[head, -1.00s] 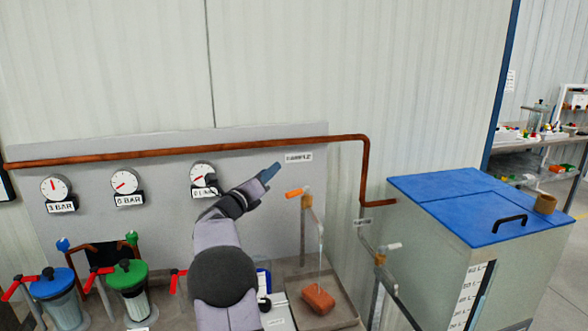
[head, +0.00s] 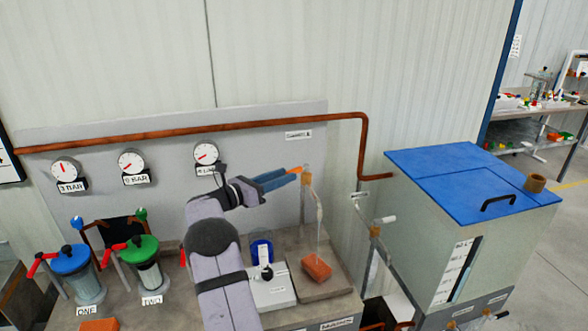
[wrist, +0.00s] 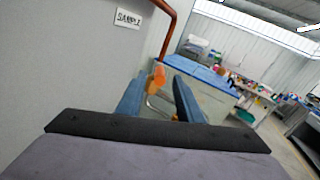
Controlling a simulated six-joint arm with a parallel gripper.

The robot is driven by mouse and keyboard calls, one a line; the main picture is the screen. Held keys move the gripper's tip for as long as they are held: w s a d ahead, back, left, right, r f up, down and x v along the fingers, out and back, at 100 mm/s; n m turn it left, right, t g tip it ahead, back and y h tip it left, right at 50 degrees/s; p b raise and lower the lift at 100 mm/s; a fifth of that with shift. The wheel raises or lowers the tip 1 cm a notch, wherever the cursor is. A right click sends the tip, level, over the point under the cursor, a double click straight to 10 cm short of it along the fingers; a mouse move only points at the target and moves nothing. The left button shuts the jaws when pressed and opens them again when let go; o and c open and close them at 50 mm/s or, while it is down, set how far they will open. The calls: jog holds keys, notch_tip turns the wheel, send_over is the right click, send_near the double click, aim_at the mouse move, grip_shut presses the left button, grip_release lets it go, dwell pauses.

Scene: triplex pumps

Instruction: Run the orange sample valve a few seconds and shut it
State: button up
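The orange sample valve handle (head: 295,170) sits on top of a thin post (head: 307,205) below the sample label (head: 298,135). It also shows in the wrist view (wrist: 158,73), just beyond the space between my fingertips. My gripper (head: 284,177) is at the left end of the handle. In the wrist view its two blue fingers (wrist: 158,84) stand apart with nothing clearly held. Whether they touch the handle cannot be told. A thin pale line (head: 318,235) runs down from the valve spout to an orange-brown block (head: 317,267); whether it is flowing water is unclear.
A copper pipe (head: 240,131) runs along the panel above my arm. A blue-lidded tank (head: 440,175) stands right. A white-handled valve (head: 385,220) is between post and tank. Blue (head: 72,260) and green (head: 138,250) topped canisters with red levers stand left.

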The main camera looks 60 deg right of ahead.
jog(key=shift+p+x, duration=1.05)
jog(key=shift+x, duration=1.35)
grip_shut()
